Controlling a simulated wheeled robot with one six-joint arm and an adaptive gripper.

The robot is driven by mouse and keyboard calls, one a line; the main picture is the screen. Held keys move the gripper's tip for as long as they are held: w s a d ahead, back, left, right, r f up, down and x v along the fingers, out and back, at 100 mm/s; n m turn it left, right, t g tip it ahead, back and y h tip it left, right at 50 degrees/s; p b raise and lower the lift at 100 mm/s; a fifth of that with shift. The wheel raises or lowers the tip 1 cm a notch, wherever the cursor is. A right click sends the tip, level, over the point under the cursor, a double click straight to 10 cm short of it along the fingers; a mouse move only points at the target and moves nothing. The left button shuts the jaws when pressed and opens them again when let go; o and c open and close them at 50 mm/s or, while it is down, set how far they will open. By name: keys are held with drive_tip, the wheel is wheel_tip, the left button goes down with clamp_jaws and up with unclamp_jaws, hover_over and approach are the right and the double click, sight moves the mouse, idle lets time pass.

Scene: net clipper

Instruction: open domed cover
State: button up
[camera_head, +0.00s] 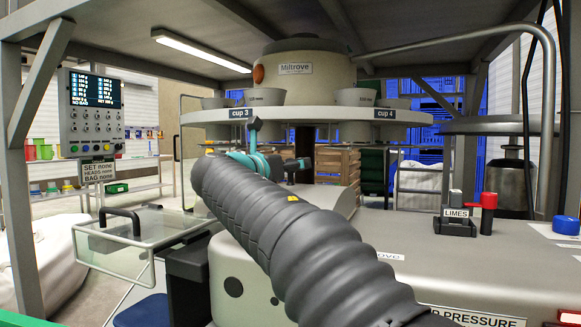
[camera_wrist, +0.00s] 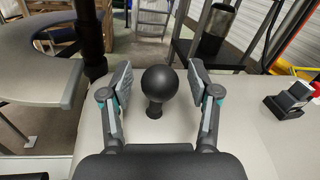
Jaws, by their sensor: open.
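My gripper (camera_wrist: 163,92) is open in the wrist view, with one finger on each side of a black ball knob (camera_wrist: 160,80). The knob stands on a short black post on a pale surface (camera_wrist: 240,125). I see gaps between the knob and both fingers. In the head view my gripper (camera_head: 272,152) shows only partly, beyond my ribbed grey arm, and the knob cannot be made out. A rounded pale grey housing (camera_head: 337,197) shows behind my arm; it looks like the domed cover, but much of it is hidden. I see no open gap in it.
A round platform (camera_head: 345,116) with cups and the Miltrove drum (camera_head: 308,88) hangs above. A dark upright post (camera_wrist: 89,35) stands near the left finger. A red lever (camera_head: 488,200) by the LIMES label stands right. A clear tray (camera_head: 125,243) is at left.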

drive_tip(key=shift+c, duration=0.2)
clamp_jaws()
